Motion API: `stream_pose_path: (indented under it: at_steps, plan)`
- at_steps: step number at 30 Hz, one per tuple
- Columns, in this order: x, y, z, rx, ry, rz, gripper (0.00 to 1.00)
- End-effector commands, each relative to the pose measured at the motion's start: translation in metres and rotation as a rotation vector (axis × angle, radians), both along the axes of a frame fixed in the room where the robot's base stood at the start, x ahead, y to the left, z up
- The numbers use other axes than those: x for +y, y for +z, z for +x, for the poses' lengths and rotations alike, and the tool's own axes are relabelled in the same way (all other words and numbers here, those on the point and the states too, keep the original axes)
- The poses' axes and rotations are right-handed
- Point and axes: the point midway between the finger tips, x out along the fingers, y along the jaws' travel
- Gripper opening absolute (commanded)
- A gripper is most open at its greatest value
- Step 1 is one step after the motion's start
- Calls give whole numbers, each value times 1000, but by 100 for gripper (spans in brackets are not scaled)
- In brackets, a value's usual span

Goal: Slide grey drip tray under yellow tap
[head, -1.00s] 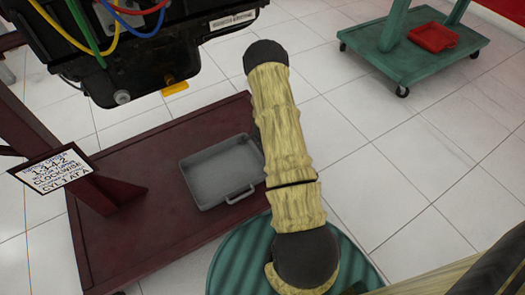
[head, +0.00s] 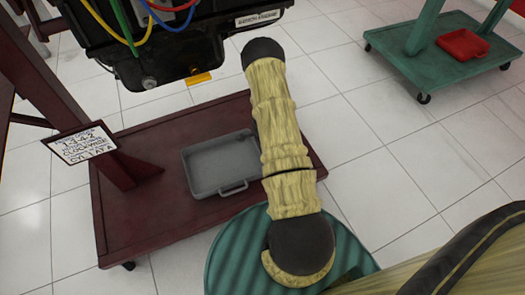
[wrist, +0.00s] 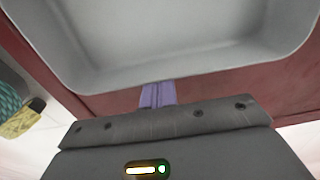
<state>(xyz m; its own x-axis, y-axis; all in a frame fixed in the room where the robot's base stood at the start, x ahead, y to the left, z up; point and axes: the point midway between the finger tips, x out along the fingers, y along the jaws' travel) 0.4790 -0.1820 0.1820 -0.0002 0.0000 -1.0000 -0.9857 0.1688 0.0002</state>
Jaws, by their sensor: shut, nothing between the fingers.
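The grey drip tray (head: 217,166) is a shallow open pan with a handle on its near side. It lies flat on the dark red base of the engine stand (head: 150,224). The yellow tap (head: 198,79) sticks out under the black engine, above and beyond the tray in the head view. In the wrist view the tray (wrist: 185,52) fills the top. My gripper (wrist: 158,94) is shut and empty, its purple fingers at the tray's near rim; whether they touch cannot be told. My arm hides the gripper in the head view.
The stand's upright, with a lettered sign (head: 78,143), rises left of the tray. The black engine (head: 170,40) overhangs the stand base. A green trolley (head: 445,60) with a red tray (head: 463,45) stands at the back right. Tiled floor on the right is clear.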

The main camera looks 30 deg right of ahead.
Motion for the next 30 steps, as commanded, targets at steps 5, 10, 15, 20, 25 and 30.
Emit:
stream_pose_path:
  at_steps: [5,10,15,20,25,30]
  plan:
    - [0,0,0,0,0,0,0]
    - [0,11,0,-1,1,0,0]
    - [0,38,1,-2,1,-1,0]
    - [0,63,0,0,1,0,0]
    - [0,75,0,1,1,0,0]
    - [0,75,0,1,1,0,0]
